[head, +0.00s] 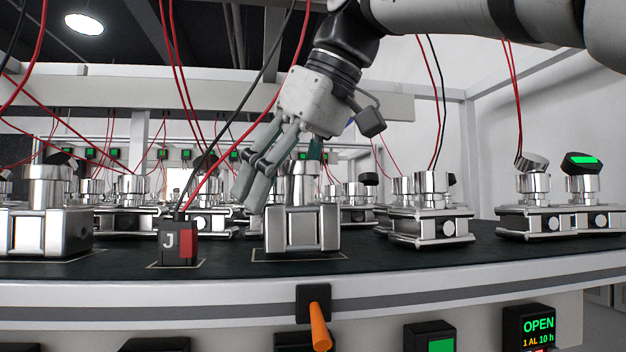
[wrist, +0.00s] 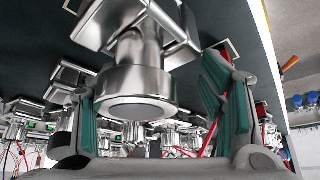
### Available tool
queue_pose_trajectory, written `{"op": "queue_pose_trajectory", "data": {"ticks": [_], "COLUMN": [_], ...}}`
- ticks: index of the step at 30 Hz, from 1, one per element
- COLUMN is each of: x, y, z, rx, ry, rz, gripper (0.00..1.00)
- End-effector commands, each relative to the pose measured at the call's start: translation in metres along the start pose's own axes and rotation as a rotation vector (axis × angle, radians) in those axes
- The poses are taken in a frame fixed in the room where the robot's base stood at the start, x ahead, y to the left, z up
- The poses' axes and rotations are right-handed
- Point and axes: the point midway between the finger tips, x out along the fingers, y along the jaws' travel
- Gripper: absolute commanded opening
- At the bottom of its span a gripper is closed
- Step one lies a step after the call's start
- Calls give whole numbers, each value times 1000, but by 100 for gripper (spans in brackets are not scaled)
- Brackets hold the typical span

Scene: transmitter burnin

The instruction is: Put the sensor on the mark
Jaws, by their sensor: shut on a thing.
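The sensor (head: 302,228) is a silvery metal block with a short, wide cylinder on top. It stands upright at the front of the dark bench mat, over a pale outlined mark (head: 298,257). My gripper (head: 280,178) reaches down from above with its fingers around the sensor's cylinder, shut on it. In the wrist view, the sensor's round cylinder end (wrist: 137,104) shows between the two green-padded fingers (wrist: 158,95). Corners of the pale outline show beside the base there. Whether the base rests on the mat or is slightly raised, I cannot tell.
A black box marked J with a red side (head: 178,244) stands close left in its own outline, with cables rising from it. Similar metal units stand left (head: 45,228), right (head: 432,218) and behind. An orange lever (head: 319,327) sticks out from the bench front.

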Motion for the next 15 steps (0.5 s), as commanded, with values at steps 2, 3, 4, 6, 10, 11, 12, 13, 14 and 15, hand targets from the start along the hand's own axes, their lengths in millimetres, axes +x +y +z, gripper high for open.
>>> {"op": "queue_pose_trajectory", "data": {"ticks": [2,3,4,6,10,11,12,13,14,15], "x": [1,3,4,7,10,10,11,11,12,12], "y": [7,11,13,18,16,16,17,17,17,18], "z": [-8,-11,-13,-17,-13,-13,-12,-12,-12,-12], "rx": [0,1,0,0,-2,-2,-2,-2,-2,-2], "ry": [4,4,4,4,5,5,5,5,5,5], "rz": [1,1,1,2,2,2,2,2,2,2], "gripper": [3,3,3,3,3,3,3,3,3,3]}}
